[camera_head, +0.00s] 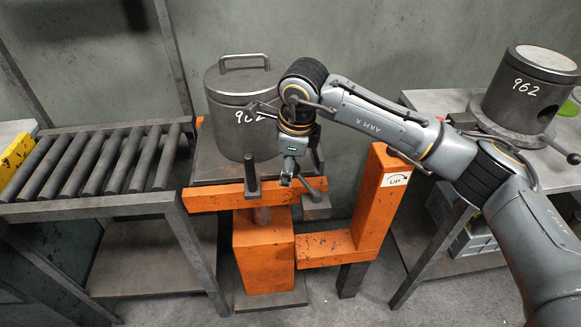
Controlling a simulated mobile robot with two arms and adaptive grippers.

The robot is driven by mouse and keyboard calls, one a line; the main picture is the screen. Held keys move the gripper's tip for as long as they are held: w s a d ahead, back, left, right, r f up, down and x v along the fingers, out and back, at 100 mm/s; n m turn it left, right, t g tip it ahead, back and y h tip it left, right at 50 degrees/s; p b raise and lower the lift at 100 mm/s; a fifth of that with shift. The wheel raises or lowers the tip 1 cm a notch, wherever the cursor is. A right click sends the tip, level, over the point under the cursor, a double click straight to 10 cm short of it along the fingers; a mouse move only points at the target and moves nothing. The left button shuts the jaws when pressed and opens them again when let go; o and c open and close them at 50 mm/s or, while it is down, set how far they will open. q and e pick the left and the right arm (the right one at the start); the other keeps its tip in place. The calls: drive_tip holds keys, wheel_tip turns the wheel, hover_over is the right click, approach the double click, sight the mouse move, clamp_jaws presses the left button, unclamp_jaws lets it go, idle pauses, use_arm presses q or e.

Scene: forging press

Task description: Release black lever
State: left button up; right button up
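My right gripper (289,180) hangs from the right arm, pointing down in front of the orange lift stand (265,240). A dark lever (308,187) slants beside its fingertips on the right, above a dark block (316,207) at the stand's front edge. I cannot tell whether the fingers touch this lever or are open or shut. A dark upright bar (251,175) stands just left of the gripper, apart from it. A lidded grey cylinder (230,110) marked in white sits on the stand, its right part hidden by my arm. My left gripper is not in view.
A roller table (90,165) stands left of the stand. An orange post (368,200) with an "UP" sign (395,180) rises at the right. On the right bench, a cylinder (525,95) marked 962 has a ball-ended lever (572,157) nearby. Crates stand below.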

drive_tip(key=shift+w+d+f, duration=0.1)
drive_tip(key=shift+d+f, duration=0.15)
drive_tip(key=shift+d, duration=0.05)
drive_tip(key=shift+r, duration=0.2)
drive_tip(key=v, duration=1.1)
drive_tip(key=shift+a+r, duration=0.15)
drive_tip(key=shift+r, duration=0.25)
